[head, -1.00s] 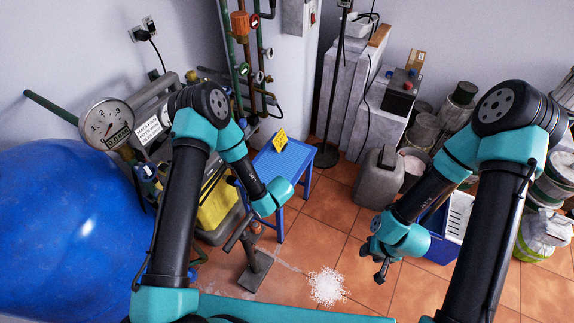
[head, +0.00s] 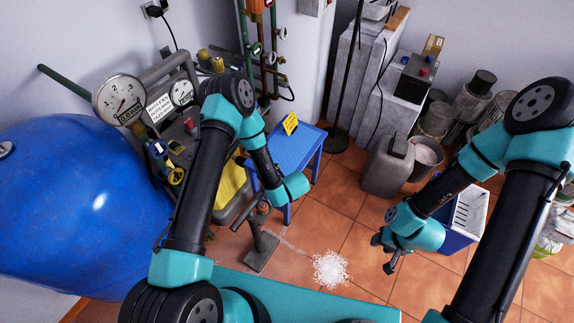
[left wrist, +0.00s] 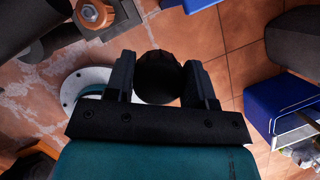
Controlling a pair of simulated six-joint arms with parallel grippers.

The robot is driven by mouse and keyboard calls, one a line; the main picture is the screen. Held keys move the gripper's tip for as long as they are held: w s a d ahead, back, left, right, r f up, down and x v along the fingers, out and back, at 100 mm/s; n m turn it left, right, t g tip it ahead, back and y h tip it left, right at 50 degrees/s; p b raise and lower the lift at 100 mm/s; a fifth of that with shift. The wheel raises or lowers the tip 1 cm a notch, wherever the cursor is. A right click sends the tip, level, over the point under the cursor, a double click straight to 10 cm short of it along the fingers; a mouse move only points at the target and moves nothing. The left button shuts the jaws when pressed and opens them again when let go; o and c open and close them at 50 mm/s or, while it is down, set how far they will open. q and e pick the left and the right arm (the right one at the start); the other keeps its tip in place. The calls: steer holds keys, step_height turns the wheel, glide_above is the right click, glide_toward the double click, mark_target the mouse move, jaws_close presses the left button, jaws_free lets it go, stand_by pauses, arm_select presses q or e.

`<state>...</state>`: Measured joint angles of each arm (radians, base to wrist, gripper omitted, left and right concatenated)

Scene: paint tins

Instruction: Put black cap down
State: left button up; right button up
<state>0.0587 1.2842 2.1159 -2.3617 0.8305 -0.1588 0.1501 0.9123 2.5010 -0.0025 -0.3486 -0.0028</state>
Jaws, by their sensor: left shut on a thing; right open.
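The black cap (left wrist: 158,77) is a dark, ribbed round piece in the left wrist view. It sits between the two fingers of my left gripper (left wrist: 158,85), which is shut on it. In the head view my left gripper (head: 262,205) hangs in front of the blue stool, above the floor; the cap is not clearly made out there. My right gripper (head: 387,256) is open and empty, pointing down over the tiles in front of the blue crate.
A blue stool (head: 285,150) holds a yellow sign (head: 290,123). A dark metal foot (head: 262,252) stands near a white granular pile (head: 330,268). A grey canister (head: 387,165) and a blue crate (head: 465,220) stand right. Tiles between stool and canister are clear.

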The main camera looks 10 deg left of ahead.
arm_select(q)
glide_above(285, 173)
steer(key=s+d, duration=0.1)
steer(key=s, duration=0.1)
steer(key=shift+d+f, duration=0.15)
steer(key=shift+f, duration=0.4)
steer(key=shift+w, duration=0.25)
steer(key=shift+w+f, duration=0.15)
steer(key=shift+f, duration=1.65)
steer(key=shift+f, duration=0.1)
steer(key=o, duration=1)
